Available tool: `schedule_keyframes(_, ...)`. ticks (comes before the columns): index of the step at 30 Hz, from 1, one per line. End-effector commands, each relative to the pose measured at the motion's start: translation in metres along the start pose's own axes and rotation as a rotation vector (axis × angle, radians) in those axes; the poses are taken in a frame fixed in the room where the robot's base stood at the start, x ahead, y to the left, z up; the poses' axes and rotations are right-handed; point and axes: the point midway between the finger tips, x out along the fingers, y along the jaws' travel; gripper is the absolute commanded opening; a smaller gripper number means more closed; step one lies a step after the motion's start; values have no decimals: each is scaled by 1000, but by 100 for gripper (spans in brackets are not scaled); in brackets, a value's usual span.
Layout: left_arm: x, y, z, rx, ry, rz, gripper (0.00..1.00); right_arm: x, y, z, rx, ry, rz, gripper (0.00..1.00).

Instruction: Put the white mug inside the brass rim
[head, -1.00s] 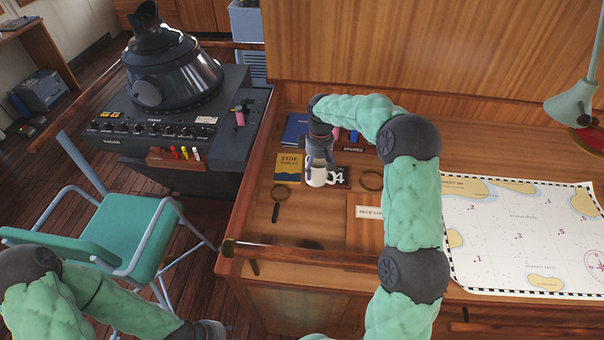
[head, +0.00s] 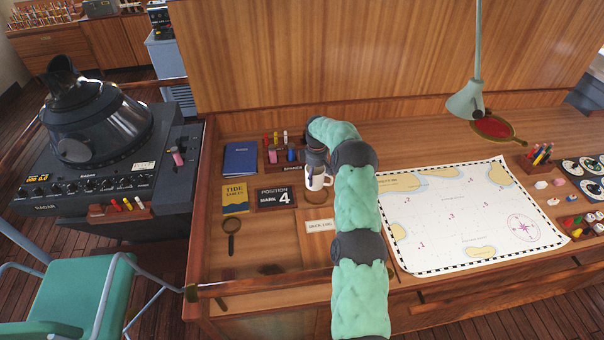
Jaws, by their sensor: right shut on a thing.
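The white mug (head: 319,182) is upright in my right gripper (head: 315,172), which is shut on it. The mug is at the far side of the brass rim (head: 315,204), a thin ring on the desk. The mug hides the far part of the rim. I cannot tell whether the mug is just above the desk or touching it. My left gripper is out of view.
A magnifier (head: 231,238) lies at left, a labelled wooden box (head: 319,226) in front. A chart (head: 465,215) covers the right.

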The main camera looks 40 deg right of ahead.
Motion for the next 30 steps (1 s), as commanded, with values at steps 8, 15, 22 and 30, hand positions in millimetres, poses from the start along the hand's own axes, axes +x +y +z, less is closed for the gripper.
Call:
schedule_keyframes(8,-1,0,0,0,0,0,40,8,7,7,-1,0,3,28)
schedule_keyframes(15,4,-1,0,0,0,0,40,26,7,7,-1,-1,2,28)
schedule_keyframes(22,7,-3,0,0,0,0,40,46,7,7,-1,-1,3,28)
schedule_keyframes(30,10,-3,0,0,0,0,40,60,7,7,-1,-1,4,28)
